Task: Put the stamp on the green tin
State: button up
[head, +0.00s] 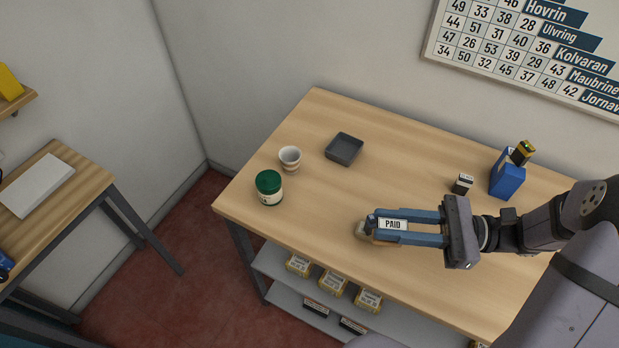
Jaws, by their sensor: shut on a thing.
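My gripper (372,228) reaches in from the right, its two blue fingers pointing left over the front middle of the table. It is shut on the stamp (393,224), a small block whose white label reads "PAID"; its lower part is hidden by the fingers. The green tin (268,187) stands upright near the table's left front edge, with a dark green lid and a pale label on its side. It is to the left of my gripper and clear of it. Nothing lies on its lid.
A tan object (362,234), partly hidden, shows below my fingertips. A white cup (290,157) stands close behind the tin, and a dark grey tray (344,149) lies behind. A small dark block (463,184) and a blue box (507,175) stand right. The table (325,205) is bare between tin and gripper.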

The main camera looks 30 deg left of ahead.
jog(key=s+a+r+n+g+h+b, duration=0.1)
jog(key=s+a+r+n+g, duration=0.15)
jog(key=s+a, duration=0.65)
jog(key=s+a+r+n+g+h+b, duration=0.1)
jog(key=s+a+r+g+h+b, duration=0.2)
jog(key=a, duration=1.2)
notch_tip(320, 180, up, 2)
jog(key=r+m+t+y+p, duration=0.1)
jog(key=m+t+y, duration=0.4)
jog(key=m+t, duration=0.5)
send_over(268, 179)
jog(key=n+t, duration=0.2)
jog(key=shift+f+p, duration=0.95)
jog(key=shift+f, duration=4.3)
jog(key=shift+f, duration=0.15)
jog(key=o, duration=1.1)
jog(key=shift+c, duration=0.2)
